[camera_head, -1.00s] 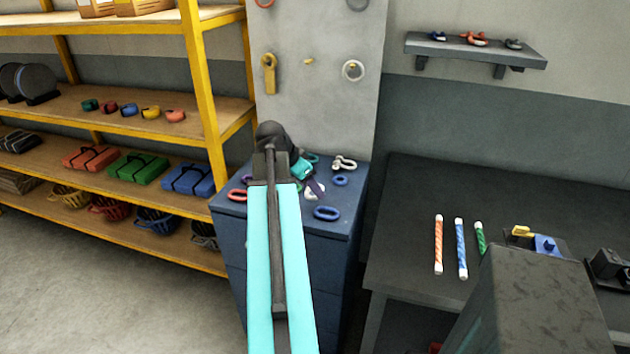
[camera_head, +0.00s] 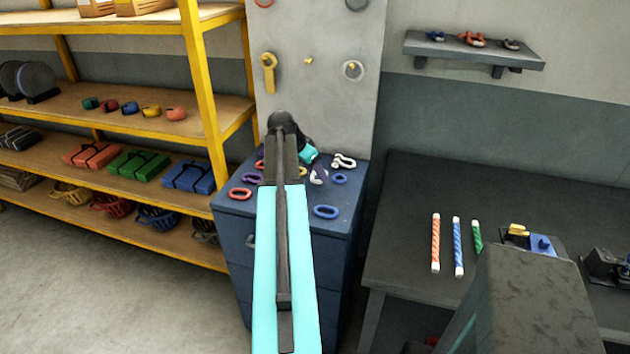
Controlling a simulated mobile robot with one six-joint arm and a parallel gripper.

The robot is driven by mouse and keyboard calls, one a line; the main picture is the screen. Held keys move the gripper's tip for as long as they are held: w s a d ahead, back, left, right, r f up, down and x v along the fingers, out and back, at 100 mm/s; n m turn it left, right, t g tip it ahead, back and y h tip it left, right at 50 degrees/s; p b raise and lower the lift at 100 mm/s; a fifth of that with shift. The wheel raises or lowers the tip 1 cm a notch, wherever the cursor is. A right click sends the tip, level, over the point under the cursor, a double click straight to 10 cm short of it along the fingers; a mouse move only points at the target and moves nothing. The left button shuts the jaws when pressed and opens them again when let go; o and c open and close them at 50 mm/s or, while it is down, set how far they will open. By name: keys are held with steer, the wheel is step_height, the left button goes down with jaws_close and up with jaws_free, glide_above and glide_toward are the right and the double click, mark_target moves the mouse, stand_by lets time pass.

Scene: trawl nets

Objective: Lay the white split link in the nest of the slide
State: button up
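My gripper (camera_head: 319,175) is over the top of the blue cabinet, small and partly hidden behind my arm. A small white piece, which looks like the white split link (camera_head: 316,179), shows at its fingertips and seems to be held between them. Its shape and split cannot be made out. A blue block (camera_head: 543,245) and a yellow piece (camera_head: 518,230) stand on the dark bench at right, and a black device (camera_head: 606,265) sits at the right edge. I cannot tell which of these is the slide, and no nest is clearly visible.
The blue cabinet top (camera_head: 345,195) also bears a white shackle (camera_head: 343,161), a blue link (camera_head: 326,212), a red link (camera_head: 240,194) and other links. Orange, blue and green striped rods (camera_head: 436,243) lie on the dark bench (camera_head: 400,225). My own body covers part of its front.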

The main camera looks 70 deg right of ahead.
mark_target(313, 178)
steer(key=shift+f+p, duration=0.8)
steer(key=shift+f, duration=0.95)
steer(key=shift+f, duration=0.15)
steer(key=o, duration=1.2)
steer(key=shift+r, duration=0.25)
steer(key=shift+b+v, duration=1.4)
steer(key=shift+v, duration=4.55)
steer(key=shift+c, duration=0.2)
